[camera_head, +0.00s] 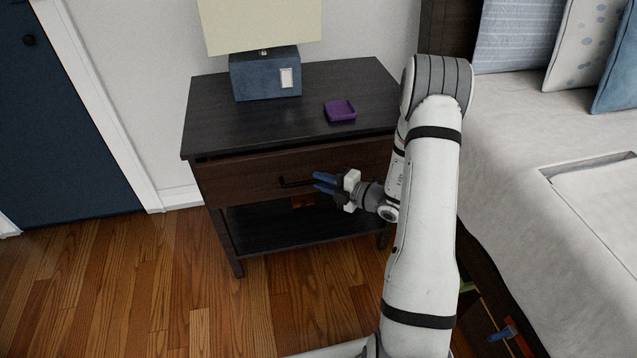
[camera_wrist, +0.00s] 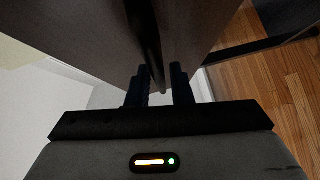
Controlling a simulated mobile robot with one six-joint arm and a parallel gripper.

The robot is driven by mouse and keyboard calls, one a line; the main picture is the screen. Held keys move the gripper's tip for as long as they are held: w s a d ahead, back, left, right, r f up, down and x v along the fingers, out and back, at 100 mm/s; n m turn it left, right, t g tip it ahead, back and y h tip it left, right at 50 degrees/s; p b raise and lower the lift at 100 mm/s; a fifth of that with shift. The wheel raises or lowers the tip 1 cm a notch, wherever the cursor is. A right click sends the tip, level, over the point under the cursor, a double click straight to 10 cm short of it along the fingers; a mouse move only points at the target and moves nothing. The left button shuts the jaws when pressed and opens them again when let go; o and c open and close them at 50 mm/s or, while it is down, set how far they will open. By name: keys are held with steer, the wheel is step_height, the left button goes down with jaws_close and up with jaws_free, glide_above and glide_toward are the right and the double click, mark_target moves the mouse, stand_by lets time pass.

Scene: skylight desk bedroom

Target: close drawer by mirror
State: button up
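A dark wood nightstand (camera_head: 255,130) has one drawer (camera_head: 240,182) with a black bar handle (camera_head: 292,183). The drawer front stands slightly out under the top; how far is hard to judge. My gripper (camera_head: 322,181) is in front of the drawer at the handle's right part. In the wrist view, the handle (camera_wrist: 148,35) runs between the two dark fingers of my gripper (camera_wrist: 163,80). The fingers are apart, with a gap visible on the right side of the bar. No mirror is in view.
A lamp with a blue base (camera_head: 265,75) and a purple tray (camera_head: 340,111) stand on the nightstand. A bed (camera_head: 520,180) is close on the right. A blue door (camera_head: 60,120) is at the left. Wood floor (camera_head: 120,280) is clear at front left.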

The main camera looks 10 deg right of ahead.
steer(key=shift+w+a, duration=0.4)
steer(key=shift+c, duration=0.2)
jaws_close()
